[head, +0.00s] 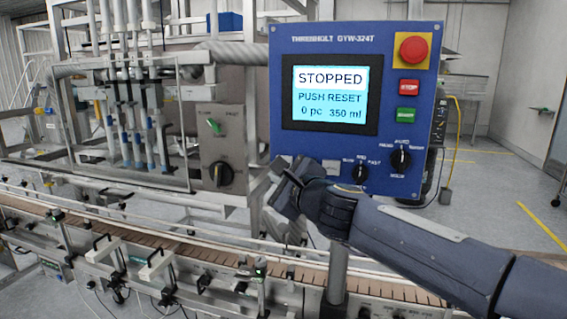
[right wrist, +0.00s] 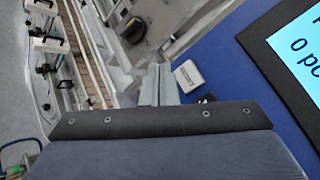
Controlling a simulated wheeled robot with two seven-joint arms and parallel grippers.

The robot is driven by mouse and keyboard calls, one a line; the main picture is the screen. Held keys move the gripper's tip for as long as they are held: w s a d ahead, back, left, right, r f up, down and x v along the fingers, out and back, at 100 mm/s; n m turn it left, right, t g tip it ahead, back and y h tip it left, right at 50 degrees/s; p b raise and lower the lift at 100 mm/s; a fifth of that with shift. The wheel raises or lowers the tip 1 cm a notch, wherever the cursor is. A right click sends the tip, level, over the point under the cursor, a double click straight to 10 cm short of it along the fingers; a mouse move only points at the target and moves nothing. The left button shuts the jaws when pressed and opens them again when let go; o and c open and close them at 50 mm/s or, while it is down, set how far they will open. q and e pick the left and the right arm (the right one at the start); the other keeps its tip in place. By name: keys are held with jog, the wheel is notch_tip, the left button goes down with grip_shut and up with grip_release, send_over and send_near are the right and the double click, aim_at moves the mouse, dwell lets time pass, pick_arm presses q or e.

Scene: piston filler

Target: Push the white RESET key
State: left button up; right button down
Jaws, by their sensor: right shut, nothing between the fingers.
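The blue control panel (head: 350,50) has a lit screen (head: 330,95) reading STOPPED, PUSH RESET, 0 pc, 350 ml. The white key (right wrist: 188,76) shows on the blue panel face in the right wrist view, below the screen's left part. In the head view my right gripper is in front of that area and hides it at least partly. My right gripper (head: 290,188) is shut and empty at the panel's lower left corner. In the right wrist view its fingers (right wrist: 158,84) are just left of the white key; contact cannot be told. My left gripper is out of view.
A red emergency button (head: 412,48), a red STOP key (head: 409,87) and a green key (head: 406,116) line the panel's right side. Black knobs (head: 400,159) sit below them. A conveyor (head: 200,262) runs underneath, with filler nozzles at left.

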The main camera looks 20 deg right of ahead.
jog(key=shift+w+d+p, duration=0.2)
jog(key=shift+w+d, duration=0.4)
jog(key=shift+w, duration=0.2)
jog(key=shift+w+d+p, duration=0.15)
jog(key=shift+w+d, duration=0.4)
jog(key=shift+w, duration=0.25)
dwell(0.9)
jog(key=shift+w+d, duration=0.2)
jog(key=shift+w, duration=0.15)
jog(key=shift+w+d, duration=0.25)
jog(key=shift+w, duration=0.1)
dwell(0.6)
dwell(0.4)
jog(key=shift+s+a, duration=0.45)
jog(key=shift+s, duration=0.25)
jog(key=s+a, duration=0.1)
jog(key=s, duration=0.1)
jog(key=s+a, duration=0.2)
jog(key=shift+s+b, duration=0.1)
jog(key=shift+b, duration=0.25)
